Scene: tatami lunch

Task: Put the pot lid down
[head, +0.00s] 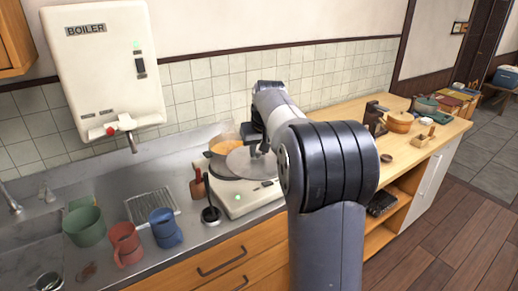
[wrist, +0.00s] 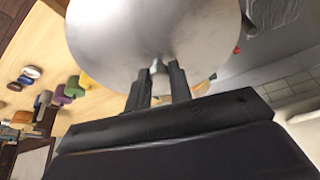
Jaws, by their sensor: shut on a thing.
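The pot lid (head: 239,162) is a round grey metal disc, held tilted above the white stove (head: 240,200). In the wrist view the lid (wrist: 150,35) fills the top middle. My gripper (wrist: 158,75) is shut on the lid's small knob, between its two dark fingers. In the head view my gripper (head: 258,145) is partly hidden behind my own arm. An orange-brown pot (head: 215,148) with yellowish contents stands on the stove just behind the lid, its top partly uncovered. I cannot tell whether the lid touches the pot or the stove.
Green (head: 84,226), red (head: 126,243) and blue (head: 165,228) vessels stand on the steel counter left of the stove, beside a wire rack (head: 150,205). A wooden counter (head: 425,155) to the right holds another orange pot (head: 400,122) and several small items.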

